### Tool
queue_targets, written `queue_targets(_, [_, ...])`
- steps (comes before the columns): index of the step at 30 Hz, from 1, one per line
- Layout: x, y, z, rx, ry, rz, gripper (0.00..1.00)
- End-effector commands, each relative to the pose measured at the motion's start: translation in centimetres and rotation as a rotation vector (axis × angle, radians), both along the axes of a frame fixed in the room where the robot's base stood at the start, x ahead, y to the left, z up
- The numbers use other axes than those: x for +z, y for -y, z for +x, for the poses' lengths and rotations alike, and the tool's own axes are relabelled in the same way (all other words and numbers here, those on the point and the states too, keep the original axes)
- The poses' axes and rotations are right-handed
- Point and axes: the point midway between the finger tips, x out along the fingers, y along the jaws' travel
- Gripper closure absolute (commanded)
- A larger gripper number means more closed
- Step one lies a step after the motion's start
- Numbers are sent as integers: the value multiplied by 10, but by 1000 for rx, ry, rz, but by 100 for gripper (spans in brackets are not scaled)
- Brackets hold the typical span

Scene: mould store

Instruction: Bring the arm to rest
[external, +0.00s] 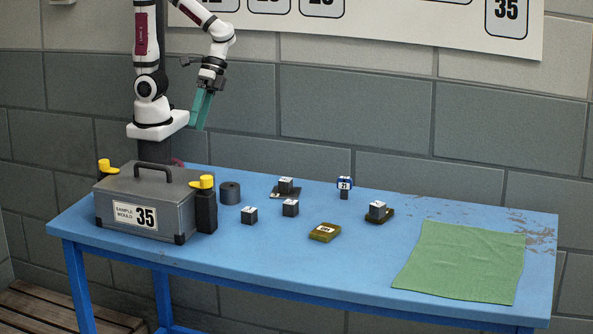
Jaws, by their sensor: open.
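My gripper (201,109) has teal fingers and hangs pointing down in the external view, above the back left part of the blue table (300,273). It is open, well clear of the table top, and I see nothing between its fingers. My arm is folded upward, with its base at the table's back left. The grey mould case (157,200) with a black handle, yellow-topped clamps and a label with 35 stands below and in front of my gripper.
A dark cylinder (230,193) stands right of the case. Several small dark cubes, one here (249,215), stand mid-table. A yellowish plate (325,232) lies near the front. A small stand tagged 21 (344,186) is behind. A green cloth (462,261) covers the right end.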

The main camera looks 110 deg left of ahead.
Motion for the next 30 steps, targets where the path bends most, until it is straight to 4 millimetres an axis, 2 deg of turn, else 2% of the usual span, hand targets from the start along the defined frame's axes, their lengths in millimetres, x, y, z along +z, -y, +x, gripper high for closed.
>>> queue_targets(1, [0, -27, -27, -173, 71, 141, 30])
queue_targets(3, [-1, -70, -53, -387, 137, 338, 30])
queue_targets(6, [2, -111, -68, -559, 180, 519, 30])
queue_targets(8, [5, -122, -71, -605, 188, 571, 30])
queue_targets(11, [5, -127, -72, -623, 189, 593, 30])
queue_targets(30, [6, -126, -71, -615, 189, 589, 30])
